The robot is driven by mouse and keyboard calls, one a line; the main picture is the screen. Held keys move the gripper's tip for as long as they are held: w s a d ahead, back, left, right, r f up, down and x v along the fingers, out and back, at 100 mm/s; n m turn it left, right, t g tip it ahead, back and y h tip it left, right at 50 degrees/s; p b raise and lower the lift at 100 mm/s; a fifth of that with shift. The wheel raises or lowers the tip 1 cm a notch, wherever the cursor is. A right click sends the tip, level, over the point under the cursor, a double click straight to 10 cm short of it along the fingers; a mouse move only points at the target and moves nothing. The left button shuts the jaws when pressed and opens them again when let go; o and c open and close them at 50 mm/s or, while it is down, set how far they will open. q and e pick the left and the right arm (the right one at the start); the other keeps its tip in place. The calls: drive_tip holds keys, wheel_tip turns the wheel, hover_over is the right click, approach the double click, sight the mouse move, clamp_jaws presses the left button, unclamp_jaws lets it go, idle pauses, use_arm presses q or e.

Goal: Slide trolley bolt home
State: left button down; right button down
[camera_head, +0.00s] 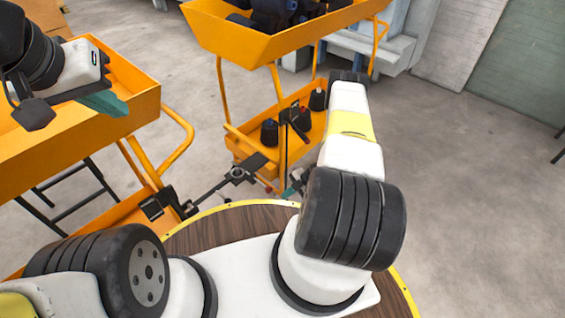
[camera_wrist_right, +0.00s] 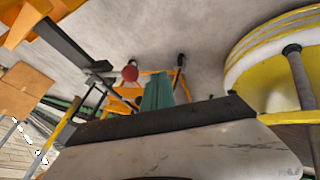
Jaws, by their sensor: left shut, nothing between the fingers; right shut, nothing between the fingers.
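Two orange trolleys stand in the head view, one at the left (camera_head: 150,108) and one at the back centre (camera_head: 232,42). A dark coupling bar with a latch block (camera_head: 240,174) lies between them, with a dark bracket (camera_head: 158,204) on the left trolley's side. In the right wrist view a red ball knob (camera_wrist_right: 130,73) is just left of my right gripper's teal fingers (camera_wrist_right: 158,90), with a visible gap in the picture. In the head view that gripper (camera_head: 297,181) is mostly hidden behind my arm. My left gripper (camera_head: 108,103) is shut and empty above the left trolley. The bolt's exact position is unclear.
The back trolley's lower shelf holds several dark cones (camera_head: 269,132), and its upper tray holds dark spools (camera_head: 270,12). The left trolley's looped handle (camera_head: 184,150) sticks out toward the coupling. Grey floor (camera_head: 460,170) is clear at the right.

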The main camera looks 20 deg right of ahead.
sight(258, 181)
drive_tip(key=shift+w+a+f, duration=0.3)
drive_tip(key=shift+w+a, duration=0.25)
drive_tip(key=shift+w, duration=0.1)
drive_tip(key=shift+w+a+f, duration=0.3)
drive_tip(key=shift+w+a, duration=0.25)
drive_tip(key=shift+w, duration=0.15)
drive_tip(key=shift+w+a+f, duration=0.3)
drive_tip(key=shift+w+a, duration=0.25)
drive_tip(key=shift+w, duration=0.1)
drive_tip(key=w+a, duration=0.3)
drive_tip(key=w, duration=0.2)
drive_tip(key=shift+w+a, duration=0.15)
drive_tip(key=shift+w, duration=0.2)
